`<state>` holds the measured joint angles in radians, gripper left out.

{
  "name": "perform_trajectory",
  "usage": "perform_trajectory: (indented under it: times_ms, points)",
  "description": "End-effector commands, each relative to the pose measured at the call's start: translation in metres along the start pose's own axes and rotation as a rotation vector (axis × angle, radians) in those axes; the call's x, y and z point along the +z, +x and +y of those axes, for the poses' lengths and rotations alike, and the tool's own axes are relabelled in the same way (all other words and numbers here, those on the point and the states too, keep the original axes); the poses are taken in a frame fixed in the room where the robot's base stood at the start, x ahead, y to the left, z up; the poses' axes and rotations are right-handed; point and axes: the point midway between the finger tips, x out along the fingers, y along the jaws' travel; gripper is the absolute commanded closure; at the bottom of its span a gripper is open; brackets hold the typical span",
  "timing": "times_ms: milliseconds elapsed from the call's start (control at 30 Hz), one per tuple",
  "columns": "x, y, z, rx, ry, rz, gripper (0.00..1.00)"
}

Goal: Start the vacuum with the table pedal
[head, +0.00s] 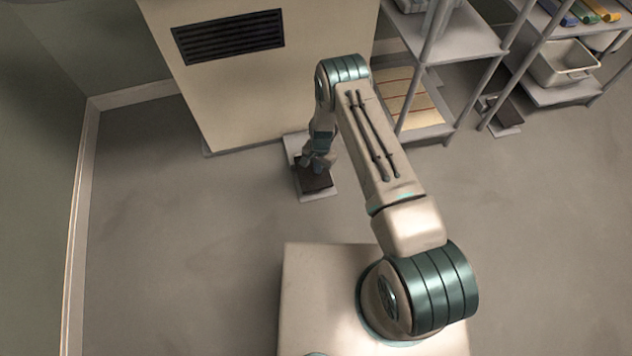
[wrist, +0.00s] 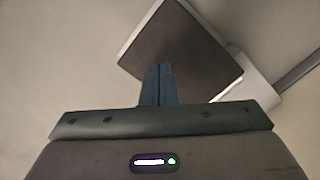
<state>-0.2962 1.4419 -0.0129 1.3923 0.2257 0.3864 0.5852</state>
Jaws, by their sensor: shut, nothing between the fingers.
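A pedal (head: 314,181) with a dark top plate on a pale base (head: 321,196) sits on the floor in front of a beige cabinet. In the wrist view the dark pedal plate (wrist: 185,45) fills the upper middle, with its pale base (wrist: 262,88) showing along the right. My gripper (head: 310,164) is at the pedal's far part in the head view, pointing down. In the wrist view my gripper (wrist: 158,68) is shut and empty, its fingertips overlapping the plate's near edge. I cannot tell whether the fingertips touch the plate or whether it is pressed down.
The beige cabinet (head: 185,75) with a dark vent (head: 229,37) stands just behind the pedal. Metal shelving (head: 470,55) stands at the back right, with a pale bin (head: 563,64) on it. A second dark flat object (head: 503,113) lies by the shelving. The floor at left is clear.

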Motion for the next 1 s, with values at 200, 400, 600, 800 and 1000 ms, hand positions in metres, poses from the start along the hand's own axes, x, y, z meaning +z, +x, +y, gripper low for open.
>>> perform_trajectory:
  times_ms: [200, 400, 600, 800, 1000]
  points:
    - [0.0, 0.033, 0.0, 0.0, 0.0, 0.0, 1.0]
    - [0.0, 0.043, 0.0, -0.001, 0.0, 0.001, 1.0]
    - [0.0, 0.043, 0.0, -0.001, 0.0, 0.001, 1.0]
    - [0.0, 0.047, 0.0, 0.0, 0.0, 0.0, 1.0]
    - [-0.003, 0.07, 0.0, 0.0, 0.0, 0.0, 1.0]
